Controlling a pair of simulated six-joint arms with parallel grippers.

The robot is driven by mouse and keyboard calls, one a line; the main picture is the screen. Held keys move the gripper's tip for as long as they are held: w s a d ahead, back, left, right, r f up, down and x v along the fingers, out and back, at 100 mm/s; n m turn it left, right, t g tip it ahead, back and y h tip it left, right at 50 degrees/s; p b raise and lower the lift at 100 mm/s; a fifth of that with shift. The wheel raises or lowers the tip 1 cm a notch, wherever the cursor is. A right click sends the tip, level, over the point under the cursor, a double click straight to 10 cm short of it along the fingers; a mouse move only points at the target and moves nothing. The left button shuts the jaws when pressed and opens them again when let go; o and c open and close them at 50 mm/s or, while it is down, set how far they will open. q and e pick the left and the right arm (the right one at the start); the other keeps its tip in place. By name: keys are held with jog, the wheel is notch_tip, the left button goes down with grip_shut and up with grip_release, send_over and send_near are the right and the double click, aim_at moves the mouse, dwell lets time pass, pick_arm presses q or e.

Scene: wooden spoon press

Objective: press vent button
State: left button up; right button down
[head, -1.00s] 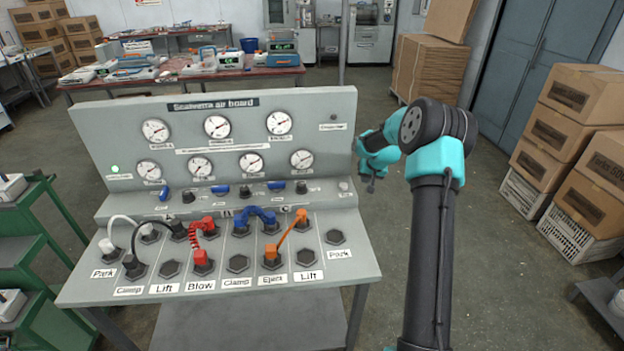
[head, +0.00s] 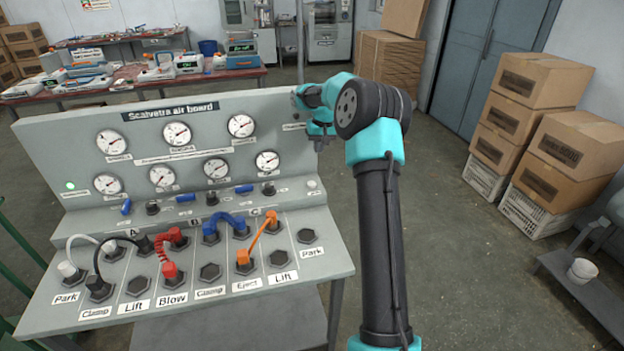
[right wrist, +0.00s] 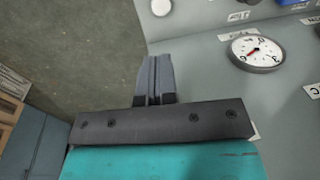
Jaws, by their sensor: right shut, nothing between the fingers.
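The grey air board (head: 200,135) stands on the left and centre of the head view. A small pale round button (head: 311,184) sits at the right end of its lower row, probably the vent button; its label is too small to read. A white round button also shows at the top of the right wrist view (right wrist: 161,7). My right gripper (head: 318,145) is at the board's upper right edge, above that button and apart from it. In the right wrist view its fingers (right wrist: 154,75) are shut and empty. My left gripper is not in view.
Gauges (head: 267,161) fill the board's face. Coloured hoses, including an orange one (head: 258,238), link sockets on the sloping shelf (head: 200,290). Boxes (head: 530,80) are stacked at the right.

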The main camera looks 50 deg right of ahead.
aim_at(313, 184)
jog(key=shift+f, duration=0.1)
jog(key=f, duration=0.4)
jog(key=w+f, duration=0.1)
jog(key=f, duration=0.4)
jog(key=a+f, duration=0.1)
jog(key=f, duration=0.3)
jog(key=shift+w+f, duration=0.3)
jog(key=shift+f, duration=0.1)
jog(key=shift+s+a+f, duration=0.1)
jog(key=shift+f, duration=1.1)
notch_tip(313, 184, up, 15)
jog(key=s+d, duration=0.1)
jog(key=shift+s+d, duration=0.15)
